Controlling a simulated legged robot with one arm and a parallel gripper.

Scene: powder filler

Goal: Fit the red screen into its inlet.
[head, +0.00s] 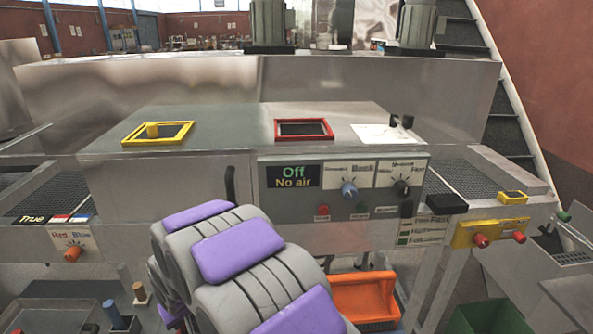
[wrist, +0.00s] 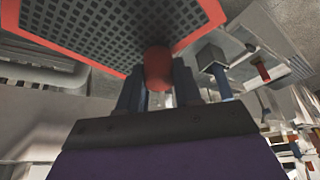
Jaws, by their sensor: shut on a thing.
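The red screen (wrist: 110,28), a dark perforated plate with a red rim, fills the upper left of the wrist view. My gripper (wrist: 158,82) is shut on its red knob (wrist: 157,66), with a finger on each side. In the head view my arm's grey and purple links hide the gripper and the held screen. The red-framed inlet (head: 304,121) is on the machine's flat metal top, right of the yellow-framed inlet (head: 157,142). Its opening looks dark. The screen's distance from it cannot be told.
The machine's front has a display reading "Off / No air" (head: 293,176), knobs and a black handle (head: 230,184). A white sheet (head: 375,134) lies right of the red inlet. An orange bin (head: 365,302) and a green bin (head: 490,317) stand below. The top between the inlets is clear.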

